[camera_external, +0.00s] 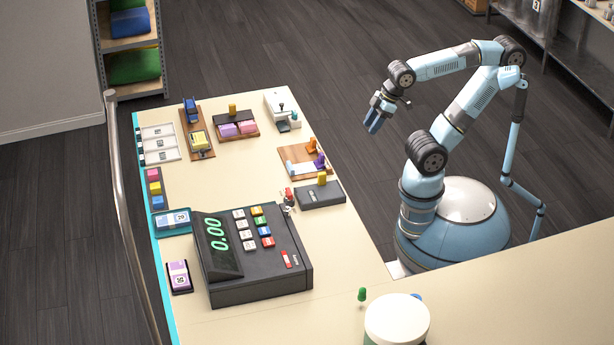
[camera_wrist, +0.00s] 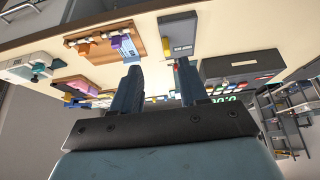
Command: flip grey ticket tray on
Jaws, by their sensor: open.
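A dark grey box (camera_external: 320,195) lies near the counter's right edge, with a small yellow lever (camera_external: 322,179) standing up at its back side; I take it to be the grey ticket tray. In the wrist view the box (camera_wrist: 178,36) shows at the top, above and between my fingers. The lever's exact setting is too small to tell. My gripper (camera_external: 374,120) is open and empty, held in the air off the counter's right side, up and right of the box and apart from it. Both dark fingers show in the wrist view (camera_wrist: 159,80).
A wooden board (camera_external: 293,175) with orange and purple pieces lies just behind the box. A cash register (camera_external: 262,292) stands in front and to its left. A small red-and-silver item (camera_external: 289,199) is beside it. A white device (camera_external: 277,98) is at the back right. The counter's middle is clear.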

